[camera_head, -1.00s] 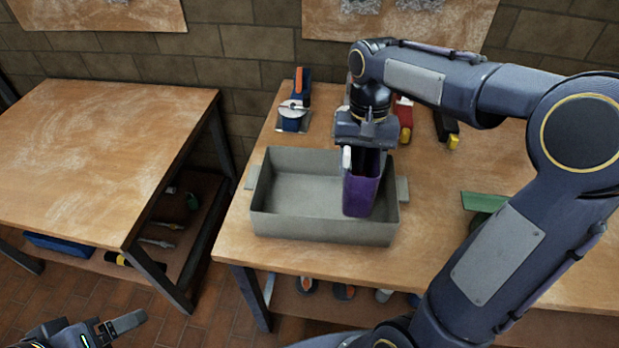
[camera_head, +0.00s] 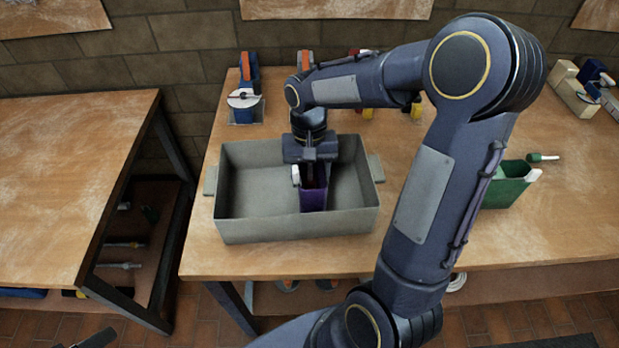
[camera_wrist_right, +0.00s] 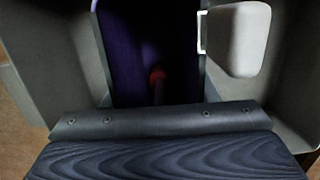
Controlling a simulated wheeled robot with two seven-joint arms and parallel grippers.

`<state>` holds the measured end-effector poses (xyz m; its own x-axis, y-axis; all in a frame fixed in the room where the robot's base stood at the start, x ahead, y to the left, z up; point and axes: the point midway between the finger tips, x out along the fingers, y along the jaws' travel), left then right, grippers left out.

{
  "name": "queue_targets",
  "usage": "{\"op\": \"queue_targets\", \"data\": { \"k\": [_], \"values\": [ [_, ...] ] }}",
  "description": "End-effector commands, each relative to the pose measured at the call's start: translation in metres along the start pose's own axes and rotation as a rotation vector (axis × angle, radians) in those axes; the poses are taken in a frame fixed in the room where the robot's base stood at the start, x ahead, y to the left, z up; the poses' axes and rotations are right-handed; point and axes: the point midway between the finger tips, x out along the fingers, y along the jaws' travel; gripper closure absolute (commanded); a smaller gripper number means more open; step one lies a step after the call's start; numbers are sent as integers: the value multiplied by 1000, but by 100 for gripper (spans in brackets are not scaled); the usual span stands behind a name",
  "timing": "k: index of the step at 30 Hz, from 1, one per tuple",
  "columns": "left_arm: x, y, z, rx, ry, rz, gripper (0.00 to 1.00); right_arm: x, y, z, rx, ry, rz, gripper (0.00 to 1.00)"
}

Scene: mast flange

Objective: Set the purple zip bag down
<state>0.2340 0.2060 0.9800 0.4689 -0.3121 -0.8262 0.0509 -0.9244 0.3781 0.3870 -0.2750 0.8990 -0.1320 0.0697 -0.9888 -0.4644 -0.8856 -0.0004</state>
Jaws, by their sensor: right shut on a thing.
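The purple zip bag (camera_head: 314,198) hangs upright in my right gripper (camera_head: 311,171), within the walls of the grey two-handled tray (camera_head: 290,229). My right gripper is shut on the bag from above. I cannot tell whether its bottom touches the tray floor. A white piece (camera_head: 296,176) sits at the bag's upper left side. In the right wrist view the dark purple bag (camera_wrist_right: 130,50) has a small reddish spot inside, and the white piece (camera_wrist_right: 238,40) is at its right. Only a dark tip of my left gripper (camera_head: 96,339) shows at the lower left edge.
The tray stands on a wooden workbench (camera_head: 420,250). A blue and white item (camera_head: 244,105) stands behind the tray. Another bench (camera_head: 60,180) is at the left, across a gap.

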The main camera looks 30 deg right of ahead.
Motion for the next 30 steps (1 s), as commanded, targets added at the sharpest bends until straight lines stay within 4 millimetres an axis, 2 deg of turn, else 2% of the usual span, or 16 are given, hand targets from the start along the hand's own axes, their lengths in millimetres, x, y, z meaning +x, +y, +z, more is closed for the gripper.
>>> {"op": "queue_targets", "data": {
  "k": [3,15,16,20,30],
  "values": [
    [1,0,0,0,0,0,22,12,0,-2,1,-1,0,74],
    [4,-2,2,0,0,0,22,18,0,-3,0,0,0,74],
    [3,-1,1,0,0,0,22,17,0,-2,0,0,0,44],
    [2,-1,1,0,0,0,22,16,0,-2,0,0,0,26],
    [0,0,0,0,0,0,22,12,0,-2,0,1,0,26]
  ]
}}
